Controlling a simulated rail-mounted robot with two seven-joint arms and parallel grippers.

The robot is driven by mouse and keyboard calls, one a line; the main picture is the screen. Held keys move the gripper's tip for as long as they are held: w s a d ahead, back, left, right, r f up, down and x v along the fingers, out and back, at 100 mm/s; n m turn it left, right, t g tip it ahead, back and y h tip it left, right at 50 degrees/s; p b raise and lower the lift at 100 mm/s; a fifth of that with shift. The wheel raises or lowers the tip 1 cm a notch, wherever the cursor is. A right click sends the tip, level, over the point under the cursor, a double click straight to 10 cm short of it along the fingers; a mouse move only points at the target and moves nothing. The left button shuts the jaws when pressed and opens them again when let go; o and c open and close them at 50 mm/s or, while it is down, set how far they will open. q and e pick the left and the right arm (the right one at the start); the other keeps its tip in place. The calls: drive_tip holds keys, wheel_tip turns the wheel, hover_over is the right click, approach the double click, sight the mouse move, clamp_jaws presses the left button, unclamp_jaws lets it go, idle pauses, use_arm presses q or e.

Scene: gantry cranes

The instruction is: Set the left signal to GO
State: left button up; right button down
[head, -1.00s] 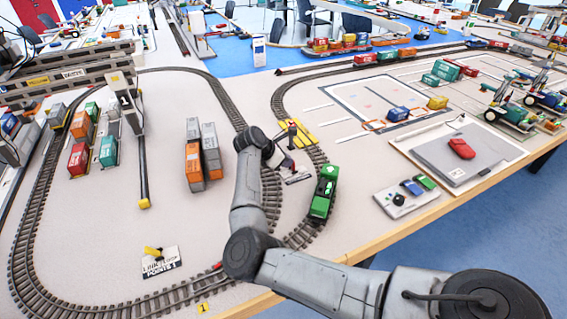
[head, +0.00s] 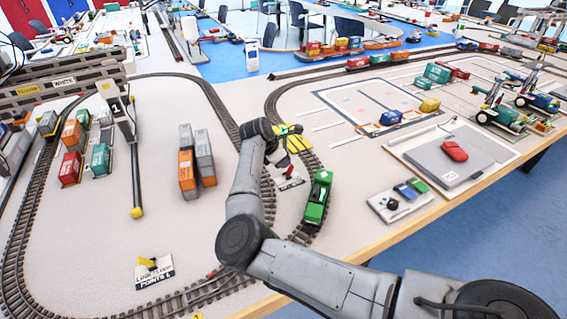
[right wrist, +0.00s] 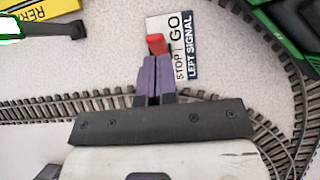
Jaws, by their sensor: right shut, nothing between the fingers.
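The left signal is a small white and blue plate (right wrist: 190,48) marked STOP and GO, with a red lever (right wrist: 157,44) beside the lettering, near the middle of that edge. I cannot tell which word the lever is set to. My right gripper (right wrist: 154,62) has purple fingers, shut together and empty. Their tips are at the lever's near end and hide part of it; I cannot tell whether they touch. In the head view my right gripper (head: 281,160) is over the signal plate (head: 290,183), small and partly covered. My left gripper is not in view.
A green locomotive (head: 317,197) stands on the track just right of the signal. Orange and grey containers (head: 187,165) stand to the left. A link/loop points plate (head: 155,272) with a yellow lever is at the front left.

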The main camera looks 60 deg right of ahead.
drive_tip(key=shift+r, duration=0.15)
wheel_tip(320, 180, up, 9)
drive_tip(key=w+a+p, duration=0.1)
drive_tip(key=a+p, duration=0.1)
drive_tip(key=p, duration=0.2)
drive_tip(key=shift+w+a+r, duration=0.2)
drive_tip(key=shift+w+a, duration=0.05)
idle(0.5)
